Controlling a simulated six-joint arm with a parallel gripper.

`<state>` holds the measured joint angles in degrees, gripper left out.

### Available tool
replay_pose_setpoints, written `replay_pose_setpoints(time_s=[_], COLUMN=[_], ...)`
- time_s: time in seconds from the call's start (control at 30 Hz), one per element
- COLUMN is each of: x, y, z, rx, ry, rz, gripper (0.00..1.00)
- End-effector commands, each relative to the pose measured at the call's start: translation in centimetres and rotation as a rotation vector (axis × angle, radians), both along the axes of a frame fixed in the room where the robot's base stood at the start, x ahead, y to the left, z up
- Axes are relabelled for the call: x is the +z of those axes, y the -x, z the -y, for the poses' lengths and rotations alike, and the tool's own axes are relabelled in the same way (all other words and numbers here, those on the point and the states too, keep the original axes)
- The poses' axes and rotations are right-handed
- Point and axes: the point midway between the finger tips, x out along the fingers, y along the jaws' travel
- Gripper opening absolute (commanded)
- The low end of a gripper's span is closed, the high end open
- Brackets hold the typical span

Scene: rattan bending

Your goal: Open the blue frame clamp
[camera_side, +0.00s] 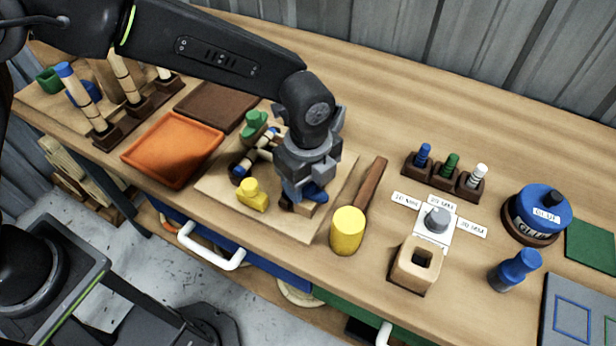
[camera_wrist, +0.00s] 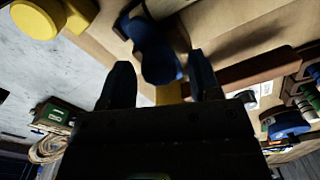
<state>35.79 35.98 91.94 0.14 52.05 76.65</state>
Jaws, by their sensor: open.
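The blue frame clamp (camera_side: 314,192) is at the right part of the light wooden board, partly hidden under my gripper (camera_side: 300,188) in the side view. In the wrist view the blue clamp (camera_wrist: 161,62) has a rounded blue top and lies between my two dark fingers (camera_wrist: 162,80). The fingers are apart, one on each side of it. I cannot tell whether they touch it. A yellow clamp (camera_side: 252,195) and a green clamp (camera_side: 256,124) sit on the same board, with dark and pale rods beside them.
A yellow-headed mallet (camera_side: 347,231) with a brown handle lies just right of the board. An orange tray (camera_side: 173,148) is to the left. The back of the bench is clear.

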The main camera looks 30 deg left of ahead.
Motion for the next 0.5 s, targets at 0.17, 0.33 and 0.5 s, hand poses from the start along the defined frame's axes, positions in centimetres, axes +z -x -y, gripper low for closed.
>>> replay_pose_setpoints(time_s=[0.17, 0.33, 0.5], x=[0.03, 0.05, 0.06], y=[0.01, 0.01, 0.01], z=[0.0, 0.0, 0.0], rx=[0.0, 0.0, 0.0], ry=[0.0, 0.0, 0.0], rz=[0.0, 0.0, -0.001], gripper=[0.46, 0.29, 0.13])
